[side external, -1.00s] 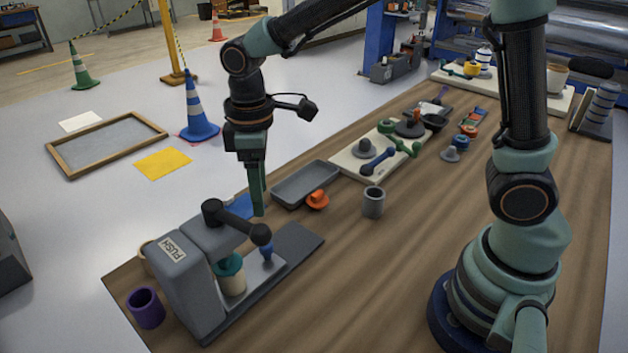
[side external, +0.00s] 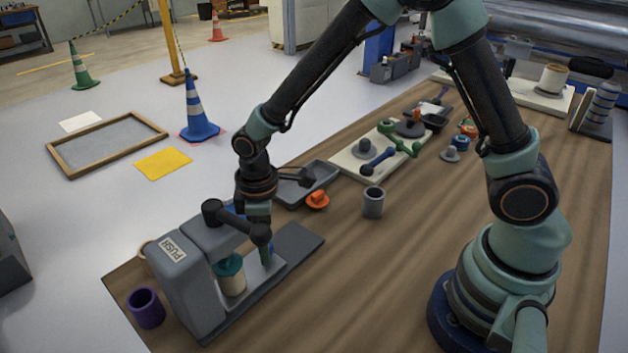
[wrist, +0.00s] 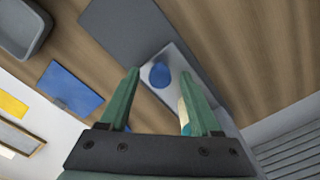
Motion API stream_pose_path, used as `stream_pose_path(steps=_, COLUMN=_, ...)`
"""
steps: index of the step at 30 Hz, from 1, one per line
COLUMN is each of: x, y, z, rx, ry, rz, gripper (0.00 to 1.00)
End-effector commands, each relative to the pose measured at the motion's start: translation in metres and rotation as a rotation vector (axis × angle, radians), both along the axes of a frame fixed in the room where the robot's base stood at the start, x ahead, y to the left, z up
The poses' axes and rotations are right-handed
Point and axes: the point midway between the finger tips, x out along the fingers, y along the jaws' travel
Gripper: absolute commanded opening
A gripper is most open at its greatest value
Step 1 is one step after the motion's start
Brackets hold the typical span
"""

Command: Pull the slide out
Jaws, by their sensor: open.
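The grey press (side external: 185,275) with a PUSH label and a dark lever (side external: 235,222) stands at the table's near left corner. Its light grey slide (side external: 262,275) lies on the dark base, with a teal-capped cream cylinder (side external: 231,275) at the press end. The slide also shows in the wrist view (wrist: 180,62). My gripper (wrist: 160,74) is open, pointing down over the slide's outer end. In the wrist view the blue knob (wrist: 159,76) appears between the fingertips; contact cannot be told. In the side view the lever and gripper hide most of the knob.
The dark base plate (side external: 302,238) extends beyond the slide's outer end. A blue sheet (wrist: 70,88) lies beside it. A purple cup (side external: 146,308), grey cup (side external: 373,202), orange part (side external: 317,200) and grey tray (side external: 322,174) stand nearby. The table's middle is clear.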

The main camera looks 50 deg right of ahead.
Motion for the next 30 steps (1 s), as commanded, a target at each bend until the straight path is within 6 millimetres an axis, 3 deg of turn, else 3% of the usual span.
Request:
stream_pose_path(steps=7, x=-0.0001, y=-0.0001, z=-0.0007, rx=0.0, ry=0.0, rz=0.0, gripper=0.64)
stream_pose_path(steps=12, x=-0.0001, y=-0.0001, z=-0.0005, rx=0.0, ry=0.0, rz=0.0, gripper=0.0)
stream_pose_path(steps=30, x=0.0, y=0.0, z=-0.0001, rx=0.0, ry=0.0, rz=0.0, gripper=0.0)
